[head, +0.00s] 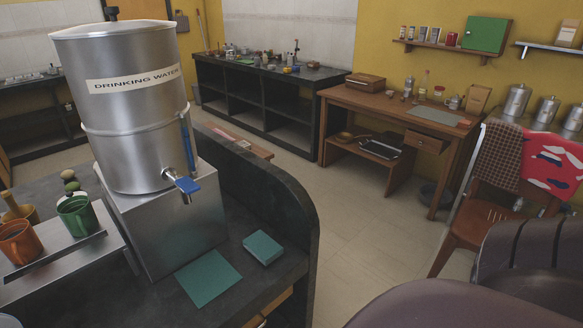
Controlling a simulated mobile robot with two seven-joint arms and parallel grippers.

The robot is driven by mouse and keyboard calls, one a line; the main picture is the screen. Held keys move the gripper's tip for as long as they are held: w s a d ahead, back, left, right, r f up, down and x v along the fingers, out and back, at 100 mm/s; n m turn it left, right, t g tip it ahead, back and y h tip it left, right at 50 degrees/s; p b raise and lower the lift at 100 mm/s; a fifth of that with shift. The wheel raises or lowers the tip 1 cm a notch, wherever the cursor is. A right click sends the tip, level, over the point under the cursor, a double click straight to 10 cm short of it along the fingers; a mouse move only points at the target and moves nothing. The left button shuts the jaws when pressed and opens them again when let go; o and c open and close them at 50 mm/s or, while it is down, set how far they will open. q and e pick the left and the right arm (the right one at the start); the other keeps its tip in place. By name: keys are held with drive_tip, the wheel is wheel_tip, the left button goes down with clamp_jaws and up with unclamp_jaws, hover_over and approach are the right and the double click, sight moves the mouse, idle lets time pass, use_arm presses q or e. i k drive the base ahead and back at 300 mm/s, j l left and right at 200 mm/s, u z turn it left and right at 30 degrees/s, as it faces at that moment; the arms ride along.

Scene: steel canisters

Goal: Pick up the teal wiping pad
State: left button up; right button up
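A teal block-shaped pad (262,247) lies on the dark counter (242,284), close to its curved raised edge at the right. A thin flat teal sheet (208,277) lies just left of and nearer than the pad. The two look alike in colour, and a narrow strip of bare counter shows between them. Nothing covers the pad. Neither of my grippers is in view.
A steel drinking water canister (135,120) with a blue-handled tap (187,185) stands on a steel box (165,220) behind the sheet. A green mug (77,215) and orange mug (20,242) stand at left. The curved counter wall (305,225) rises right of the pad.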

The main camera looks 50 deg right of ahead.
sight(261, 246)
drive_tip(key=z, duration=1.2)
